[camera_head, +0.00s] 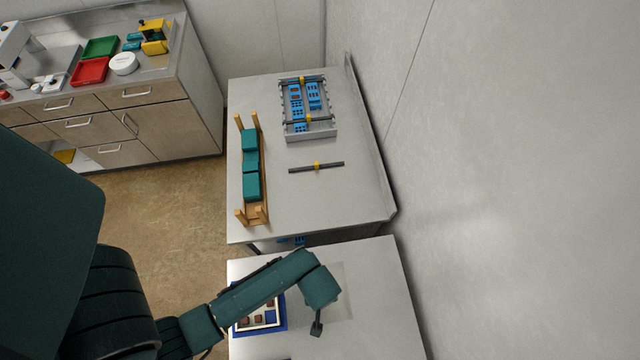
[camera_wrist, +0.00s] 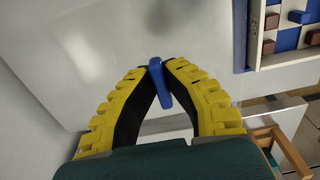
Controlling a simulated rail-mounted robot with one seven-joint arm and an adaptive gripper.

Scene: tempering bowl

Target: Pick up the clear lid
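A faint, see-through pane, apparently the clear lid (camera_head: 343,284), shows as a pale rectangle at the near table, right of the tray, in the head view. Its outline is hard to make out. My gripper (camera_wrist: 157,68) has yellow, ribbed fingers with dark inner pads. The fingertips close in on both sides of a small blue bar (camera_wrist: 159,84), which looks like a handle. Whether the bar joins the clear lid cannot be seen clearly. In the head view my gripper (camera_head: 317,328) is small and dark over the near table, and its fingertips are not clear.
A blue-edged tray with a white frame (camera_head: 283,318) and brown blocks lies partly behind my arm; it also shows in the wrist view (camera_wrist: 241,38). The far table holds a wooden rack (camera_head: 265,200), a dark bar (camera_head: 300,169) and a grey crate (camera_head: 311,134). A wall stands right.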

